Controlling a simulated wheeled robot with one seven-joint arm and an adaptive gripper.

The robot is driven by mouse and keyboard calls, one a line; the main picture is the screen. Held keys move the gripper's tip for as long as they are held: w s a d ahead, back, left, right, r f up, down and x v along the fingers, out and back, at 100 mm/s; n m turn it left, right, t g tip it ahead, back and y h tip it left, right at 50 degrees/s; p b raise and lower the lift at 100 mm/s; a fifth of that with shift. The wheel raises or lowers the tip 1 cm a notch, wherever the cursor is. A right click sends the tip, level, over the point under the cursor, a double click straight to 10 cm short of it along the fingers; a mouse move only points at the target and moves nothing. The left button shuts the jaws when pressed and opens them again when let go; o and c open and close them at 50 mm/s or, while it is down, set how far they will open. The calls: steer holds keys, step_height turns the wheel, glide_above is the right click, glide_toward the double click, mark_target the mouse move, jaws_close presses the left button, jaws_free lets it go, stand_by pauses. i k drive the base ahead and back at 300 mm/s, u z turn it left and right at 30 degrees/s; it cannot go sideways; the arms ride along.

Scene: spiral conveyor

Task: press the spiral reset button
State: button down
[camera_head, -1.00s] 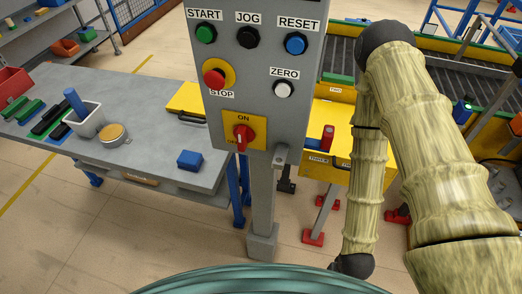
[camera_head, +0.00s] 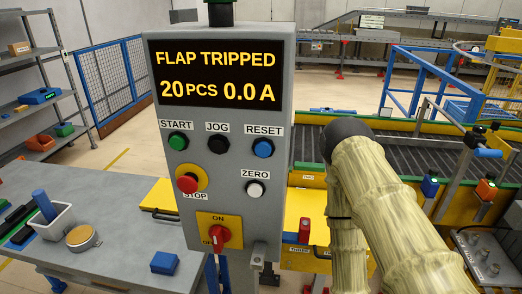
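A grey control panel (camera_head: 212,225) stands upright in the middle of the head view. Its blue button (camera_head: 263,148) sits under the label RESET, at the right of the top row. A green START button (camera_head: 178,141) and a black JOG button (camera_head: 218,144) are in the same row. The display (camera_head: 215,73) reads "FLAP TRIPPED", "20 PCS 0.0 A". My arm rises at the right of the panel, apart from it in the picture. My gripper does not show in the view.
Below are a red STOP button (camera_head: 187,183), a white ZERO button (camera_head: 255,188) and a red ON/OFF rotary switch (camera_head: 219,236). A grey table (camera_head: 120,215) stands at left with a blue block (camera_head: 164,263). A conveyor (camera_head: 400,148) runs behind my arm.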

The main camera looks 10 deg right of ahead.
mark_target(263, 149)
steer(key=z, duration=0.85)
steer(key=k, duration=1.35)
steer(key=u, duration=0.35)
